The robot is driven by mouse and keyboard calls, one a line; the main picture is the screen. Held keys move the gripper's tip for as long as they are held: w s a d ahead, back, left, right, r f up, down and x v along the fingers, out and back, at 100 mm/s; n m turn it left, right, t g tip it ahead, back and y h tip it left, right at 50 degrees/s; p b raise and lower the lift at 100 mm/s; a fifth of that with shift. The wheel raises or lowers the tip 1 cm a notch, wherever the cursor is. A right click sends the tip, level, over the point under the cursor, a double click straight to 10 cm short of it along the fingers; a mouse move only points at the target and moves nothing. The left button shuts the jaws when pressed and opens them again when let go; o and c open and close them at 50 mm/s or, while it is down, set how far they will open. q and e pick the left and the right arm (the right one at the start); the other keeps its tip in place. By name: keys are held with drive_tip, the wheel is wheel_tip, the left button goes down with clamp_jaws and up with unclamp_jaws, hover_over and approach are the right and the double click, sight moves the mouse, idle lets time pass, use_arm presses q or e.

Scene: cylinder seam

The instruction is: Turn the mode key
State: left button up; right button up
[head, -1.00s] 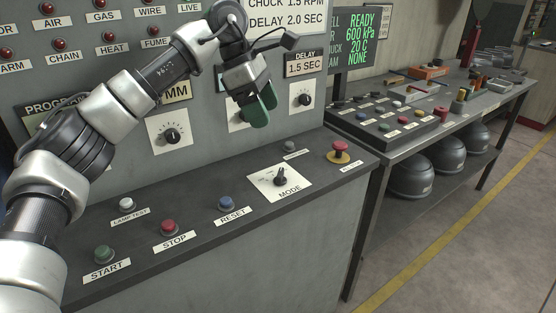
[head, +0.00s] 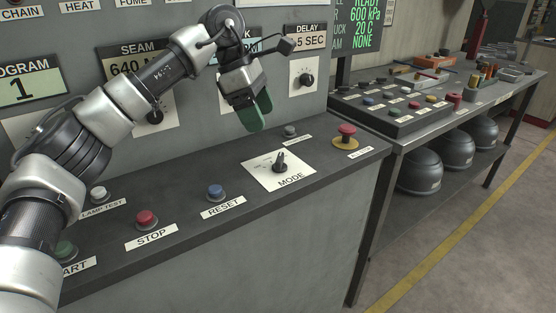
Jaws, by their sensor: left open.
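The mode key (head: 281,162) is a small dark key switch on a white plate (head: 264,176) labelled MODE, set in the sloping top of the grey machine console. My left gripper (head: 260,113) has green-padded fingers and hangs above and a little left of the mode key, in front of the upright panel. It is open, empty and apart from the key. It hides part of the panel dial behind it. My right gripper is not in view.
Blue RESET (head: 215,191), red STOP (head: 147,219) and a green button (head: 65,250) line the console. A red mushroom button (head: 346,132) stands right of the mode plate. A bench (head: 402,133) with a button box adjoins on the right.

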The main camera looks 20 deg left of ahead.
sight(279, 157)
use_arm(q)
drive_tip(key=b+x, duration=0.1)
drive_tip(key=x, duration=0.9)
drive_tip(key=shift+f, duration=0.1)
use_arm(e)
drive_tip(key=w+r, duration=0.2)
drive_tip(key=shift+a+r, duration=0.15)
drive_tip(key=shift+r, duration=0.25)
use_arm(q)
drive_tip(key=c, duration=0.9)
